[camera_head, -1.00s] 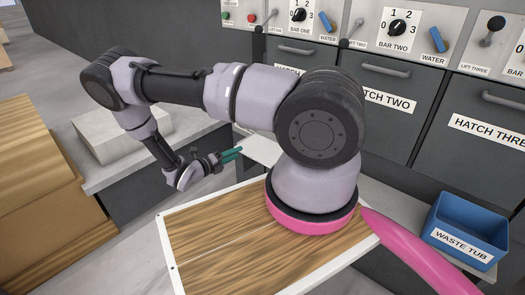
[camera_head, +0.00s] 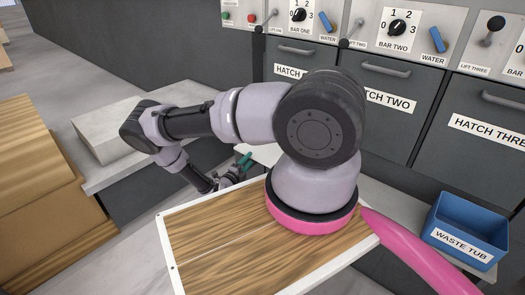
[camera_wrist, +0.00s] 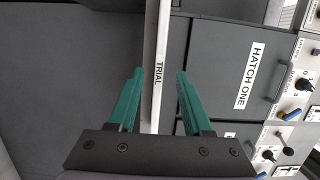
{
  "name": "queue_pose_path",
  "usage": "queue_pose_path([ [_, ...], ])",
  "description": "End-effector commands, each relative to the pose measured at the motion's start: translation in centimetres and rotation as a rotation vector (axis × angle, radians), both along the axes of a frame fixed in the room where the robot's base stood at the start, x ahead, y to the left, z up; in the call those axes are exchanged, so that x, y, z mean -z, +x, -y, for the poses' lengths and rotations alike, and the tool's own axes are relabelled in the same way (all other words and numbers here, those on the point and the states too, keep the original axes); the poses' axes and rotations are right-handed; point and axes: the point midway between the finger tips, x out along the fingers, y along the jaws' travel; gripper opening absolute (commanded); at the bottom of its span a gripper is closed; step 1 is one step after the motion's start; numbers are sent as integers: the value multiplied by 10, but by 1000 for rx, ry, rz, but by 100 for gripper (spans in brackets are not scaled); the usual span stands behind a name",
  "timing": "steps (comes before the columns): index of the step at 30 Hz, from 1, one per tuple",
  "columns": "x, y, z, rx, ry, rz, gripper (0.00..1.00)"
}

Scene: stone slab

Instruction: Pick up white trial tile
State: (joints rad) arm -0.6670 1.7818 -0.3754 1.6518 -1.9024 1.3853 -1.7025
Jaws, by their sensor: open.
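A thin white strip marked TRIAL (camera_wrist: 156,40) shows edge-on in the wrist view, running from the top edge down between my fingers. A pale flat surface (camera_head: 267,153) shows beside my gripper in the head view, partly hidden by my arm; I cannot tell whether it is the tile or what bears it. My gripper (camera_wrist: 160,75) is open, with one green finger on each side of the strip in the picture. I see gaps on both sides, and no grip on it. In the head view my gripper (camera_head: 243,161) is just beyond the wooden board.
A wood-topped board (camera_head: 215,235) with a white rim lies in front. A blue waste tub (camera_head: 462,225) stands at the right. Dark hatch fronts, knobs and levers line the back. A grey stone block (camera_head: 108,132) sits on the left counter.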

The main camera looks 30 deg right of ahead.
Motion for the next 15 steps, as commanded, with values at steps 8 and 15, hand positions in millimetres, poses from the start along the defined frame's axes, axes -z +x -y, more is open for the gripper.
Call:
queue_pose_path([
  [8, 2, 21, 27, 1, 1, 2, 50],
  [15, 2, 23, 27, 0, 1, 2, 50],
])
